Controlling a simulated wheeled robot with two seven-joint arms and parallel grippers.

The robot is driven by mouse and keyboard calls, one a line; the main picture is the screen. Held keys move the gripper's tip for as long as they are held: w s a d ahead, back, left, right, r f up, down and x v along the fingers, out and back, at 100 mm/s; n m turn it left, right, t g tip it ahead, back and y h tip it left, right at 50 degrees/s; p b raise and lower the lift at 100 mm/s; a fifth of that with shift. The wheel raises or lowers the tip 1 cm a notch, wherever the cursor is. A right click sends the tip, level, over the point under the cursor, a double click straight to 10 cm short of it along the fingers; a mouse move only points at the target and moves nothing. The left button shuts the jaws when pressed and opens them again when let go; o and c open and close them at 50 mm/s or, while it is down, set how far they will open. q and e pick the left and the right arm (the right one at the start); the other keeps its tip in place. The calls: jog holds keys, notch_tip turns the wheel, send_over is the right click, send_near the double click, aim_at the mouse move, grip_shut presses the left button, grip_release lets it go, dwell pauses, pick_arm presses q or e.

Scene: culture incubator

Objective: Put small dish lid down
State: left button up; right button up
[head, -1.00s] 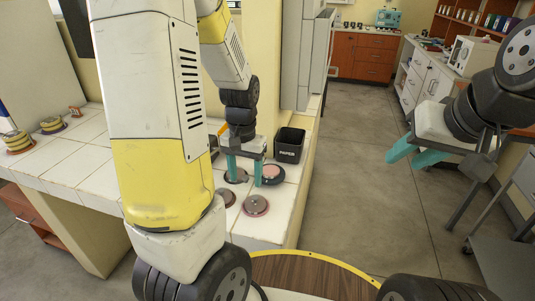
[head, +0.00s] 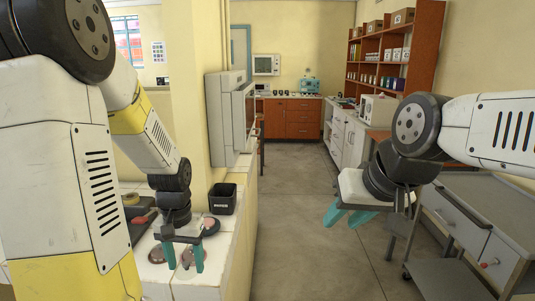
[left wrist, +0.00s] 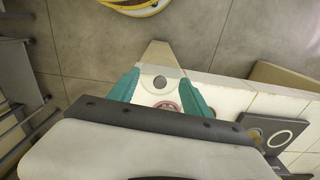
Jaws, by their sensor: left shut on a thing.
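My left gripper (head: 184,267) is over the white tiled counter (head: 215,283), its two teal fingers pointing down. It is shut on a small round lid, the clear disc with a grey centre (left wrist: 160,82) between the fingertips in the left wrist view. Whether the lid touches anything below is unclear. A pinkish dish (head: 157,254) lies left of the gripper in the head view, and a dark round dish (head: 210,226) lies behind it to the right. A pink round dish (left wrist: 167,105) shows between the fingers in the left wrist view. My right gripper (head: 342,224) is open and empty above the floor.
A black bin (head: 222,198) stands on the counter behind the dishes. A pale wall and a grey-white cabinet (head: 229,115) rise behind it. A grey cart (head: 465,230) stands at the right. Open floor (head: 300,240) lies between counter and cart.

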pick_arm(q)
jog(key=shift+s+d, duration=0.2)
jog(key=shift+s, duration=0.1)
jog(key=shift+w+d+f, duration=0.1)
jog(key=shift+w+f, duration=0.15)
jog(key=shift+w, duration=0.2)
jog(key=shift+w+d+f, duration=0.1)
jog(key=shift+w+f, duration=0.1)
jog(key=shift+w, duration=0.2)
jog(key=shift+n, duration=0.6)
jog(key=w+d+f, duration=0.1)
jog(key=w+f, duration=0.1)
jog(key=w, duration=0.1)
jog(key=w+d+f, duration=0.3)
jog(key=w+f, duration=0.2)
jog(key=shift+w+d, duration=0.35)
jog(key=shift+a, duration=0.1)
